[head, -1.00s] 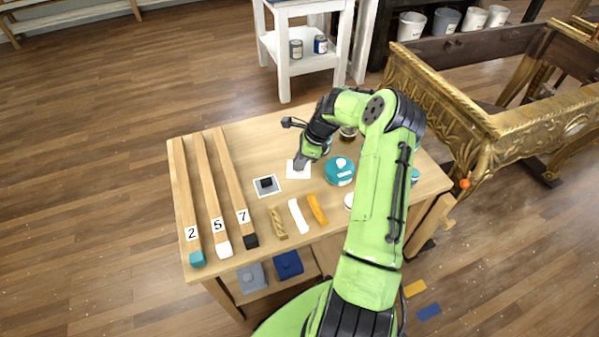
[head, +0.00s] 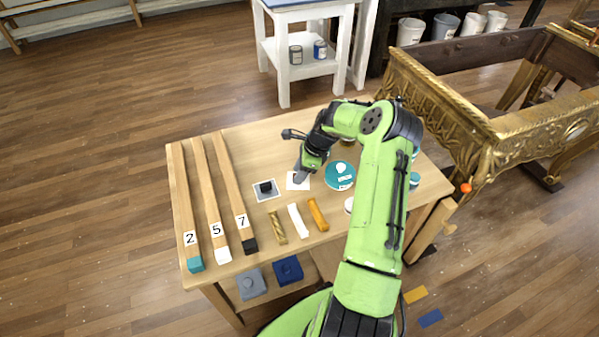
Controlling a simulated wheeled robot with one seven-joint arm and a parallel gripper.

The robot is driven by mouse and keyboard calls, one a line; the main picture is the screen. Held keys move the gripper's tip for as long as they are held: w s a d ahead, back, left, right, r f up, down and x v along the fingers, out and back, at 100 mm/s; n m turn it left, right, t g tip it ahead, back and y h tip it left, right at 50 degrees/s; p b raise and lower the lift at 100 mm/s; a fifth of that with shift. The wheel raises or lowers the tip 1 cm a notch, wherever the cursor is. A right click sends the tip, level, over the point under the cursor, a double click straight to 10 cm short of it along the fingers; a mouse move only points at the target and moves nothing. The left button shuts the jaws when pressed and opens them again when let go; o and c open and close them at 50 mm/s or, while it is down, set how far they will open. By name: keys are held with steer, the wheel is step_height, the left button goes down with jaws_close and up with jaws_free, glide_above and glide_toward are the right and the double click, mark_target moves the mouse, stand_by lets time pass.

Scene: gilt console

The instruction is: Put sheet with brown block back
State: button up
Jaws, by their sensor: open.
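A white sheet (head: 291,186) lies on the table under my gripper (head: 299,179). My gripper is open and points down at the sheet, its fingertips at or just above it. The fingers cover the sheet's middle, and I cannot make out a brown block there. To the left, a second sheet (head: 259,195) with a grey border bears a black block (head: 266,187). I cannot tell whether the fingertips touch anything.
The wooden table (head: 250,150) also holds three long sticks marked 2, 5 and 7, a teal tin (head: 341,176), and gold, white and orange strips (head: 298,220) in front. A gilt console (head: 450,110) stands at right.

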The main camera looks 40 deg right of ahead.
steer(key=p+v, duration=0.3)
steer(key=v, duration=0.9)
steer(key=s+a+r+n+h, duration=0.2)
steer(key=s+a+r+n, duration=0.1)
steer(key=a+r+n, duration=0.45)
steer(key=s+a+r+n+h, duration=0.25)
steer(key=a+r+n, duration=0.35)
steer(key=a+r, duration=0.3)
steer(key=s+a+r+n+t, duration=0.1)
steer(key=s+a+r+n, duration=0.1)
steer(key=s+a+n, duration=0.3)
steer(key=s+a+r+n+t, duration=0.1)
steer(key=s+a+n, duration=0.3)
steer(key=s, duration=1)
steer(key=n+t+y, duration=0.1)
steer(key=n, duration=0.2)
steer(key=shift+a+r, duration=0.4)
steer(key=shift+s+r, duration=0.15)
step_height(320, 180, up, 11)
steer(key=p, duration=1.1)
steer(key=shift+f, duration=0.2)
